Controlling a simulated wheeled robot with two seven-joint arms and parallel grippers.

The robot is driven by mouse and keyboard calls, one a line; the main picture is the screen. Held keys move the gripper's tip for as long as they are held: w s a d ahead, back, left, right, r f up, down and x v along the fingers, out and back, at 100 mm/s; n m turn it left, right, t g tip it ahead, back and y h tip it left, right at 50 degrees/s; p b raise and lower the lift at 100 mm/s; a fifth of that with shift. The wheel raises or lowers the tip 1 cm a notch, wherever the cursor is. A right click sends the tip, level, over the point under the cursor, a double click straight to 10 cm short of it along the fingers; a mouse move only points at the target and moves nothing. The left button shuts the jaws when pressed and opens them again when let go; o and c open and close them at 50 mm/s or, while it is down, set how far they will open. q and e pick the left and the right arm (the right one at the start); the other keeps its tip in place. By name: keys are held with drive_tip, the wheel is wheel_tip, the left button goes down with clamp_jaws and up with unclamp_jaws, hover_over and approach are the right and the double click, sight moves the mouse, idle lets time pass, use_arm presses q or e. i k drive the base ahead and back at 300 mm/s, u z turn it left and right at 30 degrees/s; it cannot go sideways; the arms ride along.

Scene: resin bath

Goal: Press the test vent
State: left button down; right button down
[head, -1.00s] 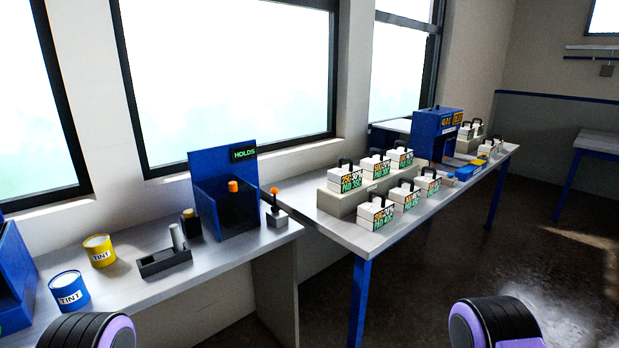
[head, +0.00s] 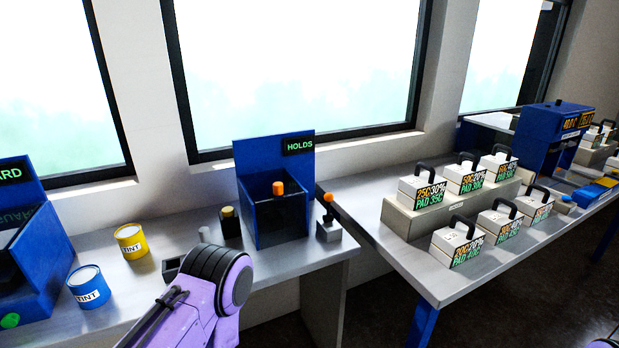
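No part in view is labelled as a test vent, so I cannot tell which one it is. A blue open-front box (head: 250,150) with a green "HOLDS" display (head: 299,145) stands on the left bench, an orange knob (head: 278,188) at its front. Right of it is a grey block (head: 328,231) with an orange-tipped lever (head: 328,198). Left of it is a dark block with a yellow top (head: 228,212). My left arm's purple link shows at bottom centre-left, covering part of the bench. Neither gripper is in view.
Yellow (head: 131,242) and blue (head: 88,287) tint cans stand on the left bench (head: 140,285). A blue machine (head: 30,245) is at far left. The right table (head: 400,255) holds several labelled white handled blocks and a blue machine (head: 548,140) with an orange display.

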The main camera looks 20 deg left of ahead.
sight(328, 196)
drive_tip(key=u, duration=0.6)
drive_tip(key=i, duration=0.6)
drive_tip(key=u, duration=0.65)
